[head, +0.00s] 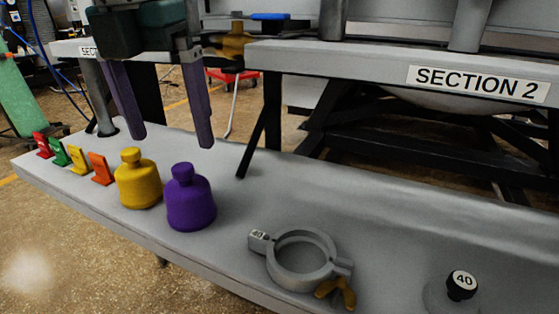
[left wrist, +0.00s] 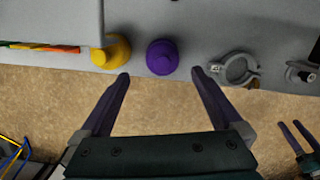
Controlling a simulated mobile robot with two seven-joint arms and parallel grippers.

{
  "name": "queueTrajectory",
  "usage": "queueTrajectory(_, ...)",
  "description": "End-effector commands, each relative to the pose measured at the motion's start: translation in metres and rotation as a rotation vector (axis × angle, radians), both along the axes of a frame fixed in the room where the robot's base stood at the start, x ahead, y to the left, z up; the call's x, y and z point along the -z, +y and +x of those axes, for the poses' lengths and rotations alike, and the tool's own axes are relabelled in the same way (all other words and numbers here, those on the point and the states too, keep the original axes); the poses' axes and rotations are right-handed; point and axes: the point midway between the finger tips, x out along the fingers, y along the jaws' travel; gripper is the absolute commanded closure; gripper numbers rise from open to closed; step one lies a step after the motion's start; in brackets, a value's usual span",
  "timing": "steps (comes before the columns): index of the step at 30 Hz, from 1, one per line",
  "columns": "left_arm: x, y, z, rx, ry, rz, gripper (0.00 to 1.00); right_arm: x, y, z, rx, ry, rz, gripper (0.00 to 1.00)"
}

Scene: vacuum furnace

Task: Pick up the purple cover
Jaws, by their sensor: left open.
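The purple cover (head: 190,200) stands upright on the grey table, a rounded body with a small knob on top. It also shows in the left wrist view (left wrist: 162,58). My left gripper (head: 171,142) is open and empty, its two purple fingers pointing down above and behind the covers in the head view. In the left wrist view (left wrist: 160,73) the purple cover appears just beyond and between the fingertips, apart from them. My right gripper (left wrist: 290,123) shows at the lower right of the left wrist view, its two fingers apart with nothing between them.
A yellow cover (head: 138,182) stands close left of the purple one. Several coloured tags, one orange (head: 101,168), line the table's left end. A "SECTION 2" shelf edge (head: 400,72) runs behind.

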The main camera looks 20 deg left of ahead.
Motion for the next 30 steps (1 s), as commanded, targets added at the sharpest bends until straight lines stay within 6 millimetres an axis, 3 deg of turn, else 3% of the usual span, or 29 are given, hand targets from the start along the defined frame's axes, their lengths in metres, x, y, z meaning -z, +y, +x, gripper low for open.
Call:
queueTrajectory(6,0.035,0.000,0.002,0.003,0.005,0.001,0.00,0.014,-0.001,0.000,0.001,-0.001,-0.003,0.48)
queueTrajectory(13,0.057,-0.001,0.005,0.004,0.003,-0.002,0.00,0.022,-0.001,0.000,0.001,-0.001,-0.003,0.48)
queueTrajectory(20,0.093,-0.001,0.007,0.004,0.004,-0.002,0.00,0.039,-0.001,0.000,0.001,-0.001,-0.003,0.48)
queueTrajectory(27,0.095,-0.001,0.008,0.005,0.002,-0.003,0.00,0.038,0.000,0.000,0.002,-0.002,0.000,0.48)
queueTrajectory(30,0.095,-0.001,0.008,0.005,0.002,-0.003,0.09,0.038,0.000,0.000,0.003,-0.002,0.001,0.48)
